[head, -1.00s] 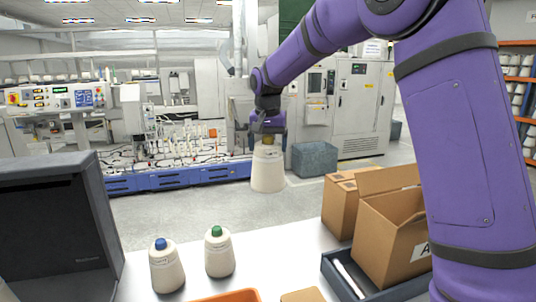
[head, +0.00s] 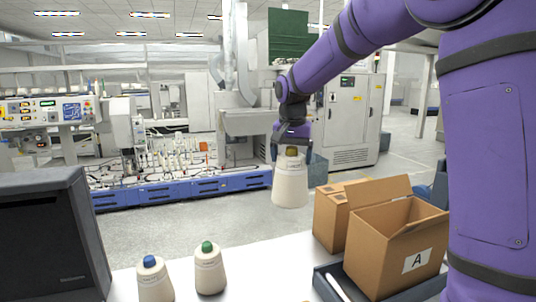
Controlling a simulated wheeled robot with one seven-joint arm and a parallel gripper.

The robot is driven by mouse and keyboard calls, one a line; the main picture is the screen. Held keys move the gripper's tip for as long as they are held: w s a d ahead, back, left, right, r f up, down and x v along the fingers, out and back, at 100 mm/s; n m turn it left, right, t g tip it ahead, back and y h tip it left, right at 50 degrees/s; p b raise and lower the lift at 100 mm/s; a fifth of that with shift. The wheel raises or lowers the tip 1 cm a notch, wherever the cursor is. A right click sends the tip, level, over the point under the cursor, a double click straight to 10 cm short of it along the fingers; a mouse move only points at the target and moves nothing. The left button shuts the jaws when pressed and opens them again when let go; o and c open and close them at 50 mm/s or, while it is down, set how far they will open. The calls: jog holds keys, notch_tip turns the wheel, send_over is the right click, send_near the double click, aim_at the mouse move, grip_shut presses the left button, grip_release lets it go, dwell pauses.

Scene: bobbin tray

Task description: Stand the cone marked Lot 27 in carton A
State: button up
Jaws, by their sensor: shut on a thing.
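The cone hangs upright in the air beyond the table's far edge, to the left of the cartons. Its label is too small to read. Carton A (head: 388,262), an open brown box with an "A" label on its front, stands at the right of the table with its flaps up. Its inside bottom is hidden from this view.
A cone with a blue tip (head: 154,281) and a cone with a green tip (head: 209,270) stand on the table (head: 245,270). A second brown carton (head: 330,217) is behind carton A. A dark box (head: 50,240) fills the left. A dark tray (head: 325,287) lies under carton A.

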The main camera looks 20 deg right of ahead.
jog(key=s+d+f+m, duration=0.1)
jog(key=s+d+m, duration=0.1)
jog(key=s+d, duration=0.35)
jog(key=s+d+m, duration=0.2)
jog(key=s+d, duration=0.1)
jog(key=s, duration=0.5)
jog(key=shift+d+f, duration=0.85)
jog(key=shift+d, duration=7.35)
notch_tip(320, 180, down, 21)
jog(key=shift+w+h, duration=0.2)
jog(key=shift+h, duration=0.1)
jog(key=shift+f, duration=0.1)
jog(key=o, duration=1.2)
jog(key=r, duration=0.7)
jog(key=a+r, duration=0.1)
jog(key=r, duration=0.2)
jog(key=shift+s+r, duration=0.35)
jog(key=shift+s, duration=0.05)
